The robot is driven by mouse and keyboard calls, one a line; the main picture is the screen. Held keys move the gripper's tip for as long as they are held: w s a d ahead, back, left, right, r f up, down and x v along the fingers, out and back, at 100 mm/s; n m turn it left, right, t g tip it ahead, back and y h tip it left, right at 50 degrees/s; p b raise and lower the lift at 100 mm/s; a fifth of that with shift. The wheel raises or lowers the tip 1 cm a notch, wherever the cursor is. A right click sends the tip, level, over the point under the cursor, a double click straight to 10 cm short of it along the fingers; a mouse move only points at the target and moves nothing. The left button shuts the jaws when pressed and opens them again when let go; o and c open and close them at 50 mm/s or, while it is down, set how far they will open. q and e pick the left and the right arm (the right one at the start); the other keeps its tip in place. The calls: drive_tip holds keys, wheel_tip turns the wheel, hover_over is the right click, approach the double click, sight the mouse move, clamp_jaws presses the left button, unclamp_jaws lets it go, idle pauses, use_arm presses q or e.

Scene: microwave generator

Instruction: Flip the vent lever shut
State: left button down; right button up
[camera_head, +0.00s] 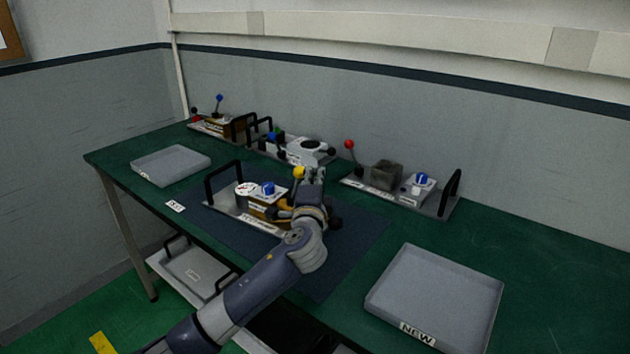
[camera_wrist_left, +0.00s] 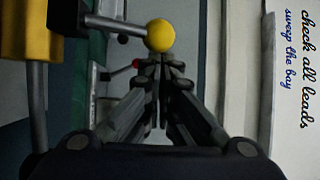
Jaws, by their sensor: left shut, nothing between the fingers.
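A module with a yellow-orange block (camera_head: 268,207), a round white gauge (camera_head: 246,189) and a blue knob (camera_head: 268,187) stands on the dark mat. A lever with a yellow ball knob (camera_head: 299,173) rises at its right end; no name for this lever is readable. In the left wrist view the yellow ball (camera_wrist_left: 160,35) is just beyond my fingertips, with its rod running left. My left gripper (camera_head: 314,176) is shut and empty, close beside the ball; I cannot tell whether they touch. My left arm hides the module's right end.
Other modules stand along the back, with a blue-ball lever (camera_head: 219,98), a red-ball lever (camera_head: 349,144) and a black handle (camera_head: 451,190). A grey tray (camera_head: 171,165) lies left; a tray marked NEW (camera_head: 418,334) lies front right. The green table is clear at far right.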

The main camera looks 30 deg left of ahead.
use_arm(q)
drive_tip(key=s, duration=0.1)
drive_tip(key=s+b, duration=0.1)
drive_tip(key=s, duration=0.1)
drive_tip(key=shift+r+t, duration=0.25)
drive_tip(key=shift+t, duration=0.05)
use_arm(e)
drive_tip(key=shift+s+a+f, duration=0.1)
drive_tip(key=shift+s+f, duration=0.25)
drive_tip(key=shift+f, duration=0.45)
use_arm(q)
drive_tip(key=shift+s+f, duration=0.15)
drive_tip(key=shift+s, duration=0.7)
use_arm(e)
drive_tip(key=shift+s+r, duration=0.25)
drive_tip(key=shift+s, duration=0.15)
use_arm(q)
drive_tip(key=shift+w, duration=0.1)
use_arm(e)
drive_tip(key=shift+r, duration=0.15)
idle(0.4)
